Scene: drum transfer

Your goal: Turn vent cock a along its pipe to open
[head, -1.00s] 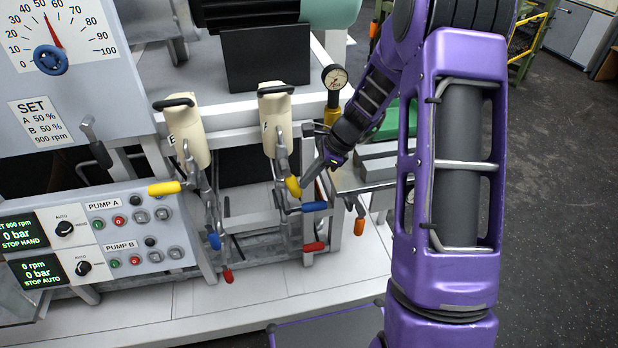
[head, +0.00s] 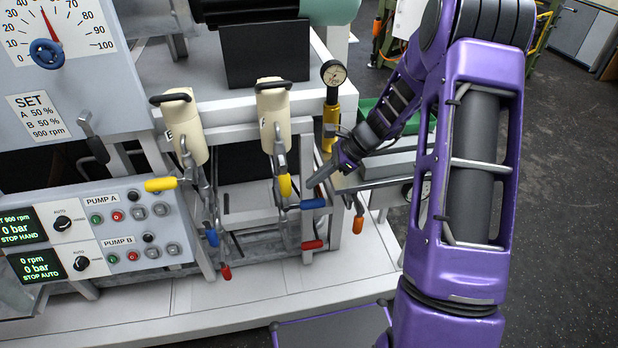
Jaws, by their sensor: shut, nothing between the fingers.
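Two cream-coloured units stand side by side on the frame; the left one (head: 187,128) seems marked B, and the mark on the right one (head: 273,120) is hard to read. The yellow handle (head: 285,185) below the right unit, which I take as vent cock a, points nearly straight down, along its pipe. The left unit's yellow handle (head: 160,184) sticks out sideways across its pipe. My gripper (head: 313,182) is shut and empty, just right of the right yellow handle, with a small gap between them.
Blue handles (head: 313,204) and red handles (head: 312,245) sit lower on the pipes, with an orange handle (head: 358,225) to the right. A pressure gauge (head: 333,73) on a yellow stem rises behind my gripper. The control panel (head: 110,235) fills the lower left. Open floor lies at right.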

